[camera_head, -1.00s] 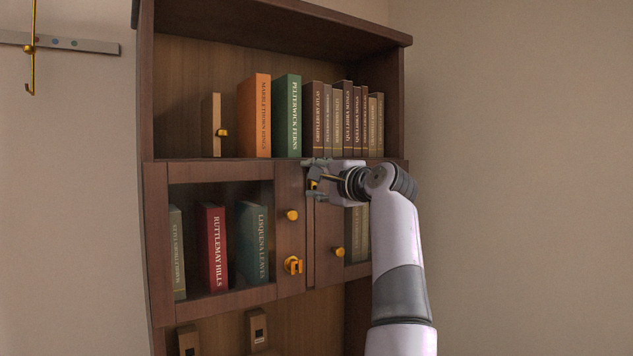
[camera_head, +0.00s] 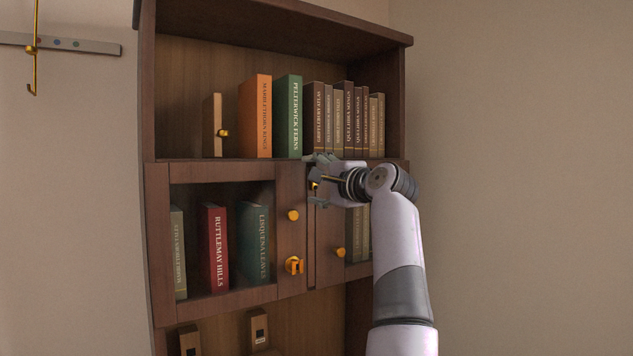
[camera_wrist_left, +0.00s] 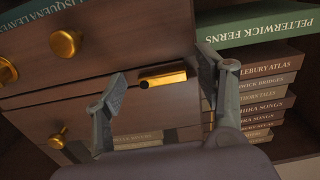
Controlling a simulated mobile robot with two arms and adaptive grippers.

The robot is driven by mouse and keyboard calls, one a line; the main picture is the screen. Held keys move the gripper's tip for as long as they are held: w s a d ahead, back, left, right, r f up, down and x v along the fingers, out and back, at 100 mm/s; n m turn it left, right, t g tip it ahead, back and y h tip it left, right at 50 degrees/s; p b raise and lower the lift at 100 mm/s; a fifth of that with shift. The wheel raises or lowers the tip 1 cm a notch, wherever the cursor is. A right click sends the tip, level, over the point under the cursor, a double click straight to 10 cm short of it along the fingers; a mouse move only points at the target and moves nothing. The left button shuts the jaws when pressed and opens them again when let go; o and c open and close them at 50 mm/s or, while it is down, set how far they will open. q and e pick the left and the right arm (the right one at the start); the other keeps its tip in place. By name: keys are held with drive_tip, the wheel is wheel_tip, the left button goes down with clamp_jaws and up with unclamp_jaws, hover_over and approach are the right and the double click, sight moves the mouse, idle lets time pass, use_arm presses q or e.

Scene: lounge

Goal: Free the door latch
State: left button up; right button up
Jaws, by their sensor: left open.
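A brass latch (camera_wrist_left: 163,77) sits at the top of the cabinet doors, near the seam; part of it shows in the head view (camera_head: 314,186). My left gripper (camera_wrist_left: 163,64) is open, with one finger on each side of the latch; a gap shows between each finger and the latch. In the head view the gripper (camera_head: 312,180) is at the top of the right door (camera_head: 327,238), its arm rising from the lower right. The left door (camera_head: 225,296) has a brass knob (camera_head: 293,215) and a lower brass fitting (camera_head: 294,265). The right door has a knob (camera_head: 340,252).
An open shelf above the doors holds an orange book (camera_head: 255,115), a green book (camera_head: 288,115) and several brown books (camera_head: 345,118). Books also stand behind the left door. A wall rail with a brass hook (camera_head: 33,60) is at far left. The right wall side is clear.

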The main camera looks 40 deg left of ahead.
use_arm(q)
drive_tip(key=v, duration=1.2)
idle(0.3)
